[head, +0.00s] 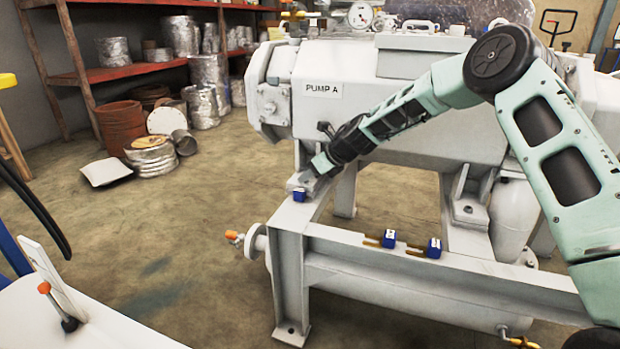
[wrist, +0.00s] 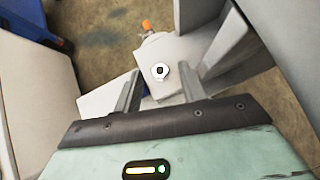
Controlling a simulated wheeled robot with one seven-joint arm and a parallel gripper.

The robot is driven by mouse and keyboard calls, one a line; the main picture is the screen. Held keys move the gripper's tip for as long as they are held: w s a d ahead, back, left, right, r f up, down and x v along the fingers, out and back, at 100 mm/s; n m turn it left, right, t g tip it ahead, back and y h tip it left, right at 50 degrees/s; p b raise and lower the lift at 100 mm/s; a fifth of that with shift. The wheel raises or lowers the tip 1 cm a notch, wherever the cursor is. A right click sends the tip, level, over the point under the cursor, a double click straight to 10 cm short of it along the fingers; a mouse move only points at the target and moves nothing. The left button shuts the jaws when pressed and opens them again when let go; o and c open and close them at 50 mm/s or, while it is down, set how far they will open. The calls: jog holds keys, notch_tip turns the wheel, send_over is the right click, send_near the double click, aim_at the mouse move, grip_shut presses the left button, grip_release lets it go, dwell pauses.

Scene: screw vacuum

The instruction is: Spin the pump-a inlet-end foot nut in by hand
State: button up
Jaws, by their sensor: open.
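Pump A (head: 335,112) is a large pale grey machine on a grey steel frame (head: 290,255). My arm reaches across it, and my gripper (head: 307,180) is down at the foot at its inlet end. In the head view the nut cannot be made out behind the gripper.
An upright pale plate (wrist: 232,45) stands close to the right finger.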

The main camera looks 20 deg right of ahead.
jog(key=shift+w+a+f, duration=0.1)
jog(key=shift+w+f, duration=0.1)
grip_shut()
jog(key=shift+s+a+m, duration=0.1)
jog(key=shift+m, duration=0.2)
